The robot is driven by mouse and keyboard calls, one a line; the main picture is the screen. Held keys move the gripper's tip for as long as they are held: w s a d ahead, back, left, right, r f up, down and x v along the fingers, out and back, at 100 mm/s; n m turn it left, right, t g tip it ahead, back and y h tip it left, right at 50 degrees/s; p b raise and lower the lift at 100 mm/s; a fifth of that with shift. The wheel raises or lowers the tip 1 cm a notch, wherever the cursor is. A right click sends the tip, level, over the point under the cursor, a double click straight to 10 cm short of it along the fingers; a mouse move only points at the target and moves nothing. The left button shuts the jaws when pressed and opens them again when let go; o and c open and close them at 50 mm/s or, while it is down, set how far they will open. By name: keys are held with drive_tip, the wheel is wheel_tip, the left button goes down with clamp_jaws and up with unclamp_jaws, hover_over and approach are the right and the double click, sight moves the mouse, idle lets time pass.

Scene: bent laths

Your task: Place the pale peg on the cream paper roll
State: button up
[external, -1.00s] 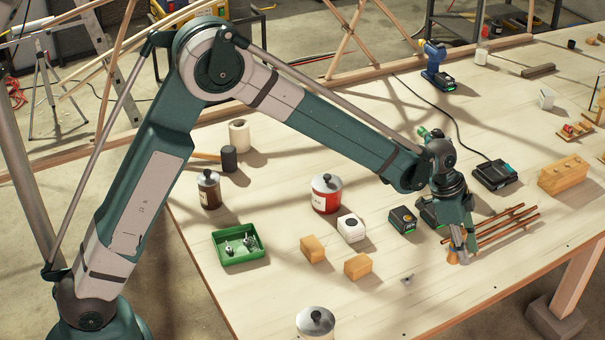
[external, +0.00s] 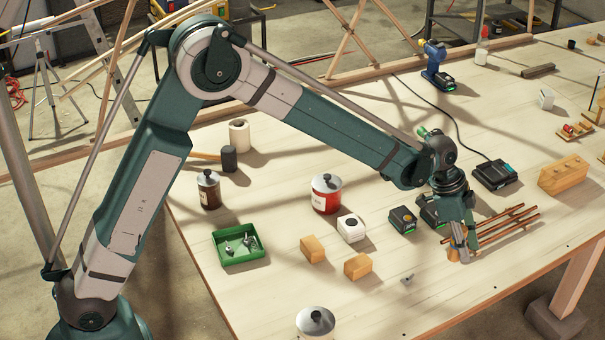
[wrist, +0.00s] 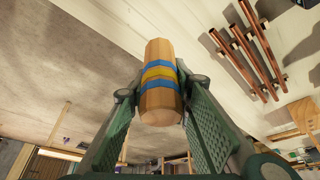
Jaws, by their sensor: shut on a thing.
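The pale peg (wrist: 158,85) is a light wooden cylinder with blue and yellow bands. In the wrist view it sits between the two green fingers of my gripper (wrist: 160,100), which are shut on it. In the external view my gripper (external: 462,248) points down near the table's front right edge, and only a small part of the peg shows at the fingertips. I cannot tell whether the peg touches the table. The cream paper roll (external: 239,137) stands upright at the table's back left, far from my gripper.
Copper rods (external: 508,226) lie just right of my gripper. Battery packs (external: 403,219), a white box (external: 351,228), wooden blocks (external: 358,266) and a red-labelled can (external: 326,195) stand to its left. A dark cylinder (external: 229,158) and a brown jar (external: 209,190) are near the roll.

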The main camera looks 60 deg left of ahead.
drive_tip(key=shift+a, duration=0.1)
drive_tip(key=s+a+r+n+t+y+p, duration=0.1)
drive_tip(key=a+r+n, duration=0.2)
drive_tip(key=a, duration=2)
drive_tip(key=a+r+n+y+p, duration=0.1)
drive_tip(key=a+r+n, duration=0.15)
drive_tip(key=a, duration=2.15)
drive_tip(key=s+a+r+n+y, duration=0.1)
drive_tip(key=s+a+n, duration=0.1)
drive_tip(key=s+a, duration=0.6)
drive_tip(key=s+a+r+n+p, duration=0.1)
drive_tip(key=s+a, duration=0.7)
drive_tip(key=a, duration=1.1)
drive_tip(key=s+a+r+n+y, duration=0.1)
drive_tip(key=s+a+r+n, duration=0.1)
drive_tip(key=s+a, duration=0.6)
drive_tip(key=a+n, duration=0.1)
drive_tip(key=a, duration=0.5)
drive_tip(key=shift+s+r+t+y+p, duration=0.15)
drive_tip(key=shift+r+t+y+p, duration=0.15)
drive_tip(key=shift+r+p, duration=0.1)
drive_tip(key=shift+f+n, duration=0.1)
drive_tip(key=shift+n, duration=0.15)
drive_tip(key=shift+f, duration=3.05)
drive_tip(key=shift+f, duration=0.15)
